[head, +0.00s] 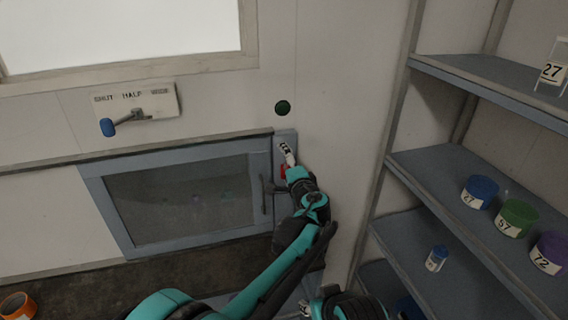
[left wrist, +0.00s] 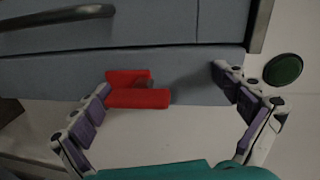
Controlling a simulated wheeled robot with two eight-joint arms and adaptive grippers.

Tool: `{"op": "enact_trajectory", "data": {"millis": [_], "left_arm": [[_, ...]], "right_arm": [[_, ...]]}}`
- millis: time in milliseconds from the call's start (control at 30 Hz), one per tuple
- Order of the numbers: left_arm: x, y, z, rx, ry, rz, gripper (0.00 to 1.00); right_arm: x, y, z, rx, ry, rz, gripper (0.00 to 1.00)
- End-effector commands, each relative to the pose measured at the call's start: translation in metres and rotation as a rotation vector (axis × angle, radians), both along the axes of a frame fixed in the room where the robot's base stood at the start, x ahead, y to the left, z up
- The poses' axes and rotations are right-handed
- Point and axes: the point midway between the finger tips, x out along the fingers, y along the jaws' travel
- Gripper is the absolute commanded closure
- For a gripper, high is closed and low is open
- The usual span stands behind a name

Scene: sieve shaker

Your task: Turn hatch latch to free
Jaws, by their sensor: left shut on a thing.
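The red hatch latch (head: 284,171) sits on the right frame of the grey hatch (head: 108,208). In the left wrist view the latch (left wrist: 138,98) is a red piece with two bars and a dark pivot. My left gripper (head: 287,158) is at the latch, and its arm hides part of the hatch's right side. In the left wrist view its fingers (left wrist: 160,78) stand on both sides of the latch. The left finger is close against the red bar; a gap shows beside the right finger. A bit of my right gripper (head: 305,309) shows at the bottom edge.
A lever (head: 122,120) with a blue knob is on a labelled plate above the hatch. A dark green round button (head: 283,108) is on the wall above right. Shelves (head: 440,165) with numbered jars stand at right. An orange ring (head: 16,306) lies lower left.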

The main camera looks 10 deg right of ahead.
Motion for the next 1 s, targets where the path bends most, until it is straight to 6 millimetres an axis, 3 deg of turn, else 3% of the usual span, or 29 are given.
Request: {"op": "enact_trajectory", "data": {"millis": [33,1000], "left_arm": [[-0.004,-0.004,0.014,0.014,-0.016,-0.01,0.22],[-0.073,-0.003,0.008,0.016,-0.011,-0.002,0.22]], "right_arm": [[0.0,0.0,0.003,0.0,0.0,0.0,0.6],[0.0,0.0,-0.004,0.0,0.0,0.0,0.6]]}}
